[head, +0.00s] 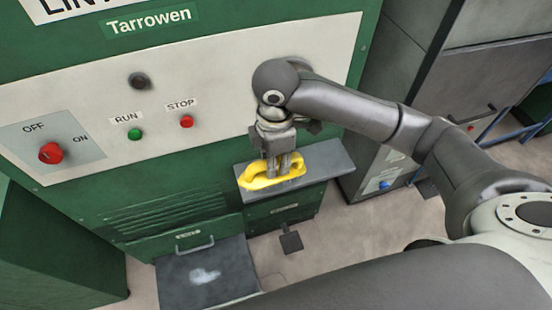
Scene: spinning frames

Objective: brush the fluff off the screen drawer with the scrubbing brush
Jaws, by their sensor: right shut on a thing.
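The yellow scrubbing brush (257,182) is at the small grey shelf on the front of the green machine. My right gripper (278,167) points down and is shut on its handle. I cannot tell whether the brush rests on the shelf or is just above it. The screen drawer (232,277) is pulled out low on the machine, below and left of the brush. A pale patch of fluff (205,276) lies on its dark flat top. My left gripper is not in view.
The grey shelf (326,161) juts out from the machine. A red rotary switch (50,153), a green RUN button (135,134) and a red STOP button (186,121) are on the pale panel. A dark pedal (291,242) is right of the drawer. Grey cabinets stand at right.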

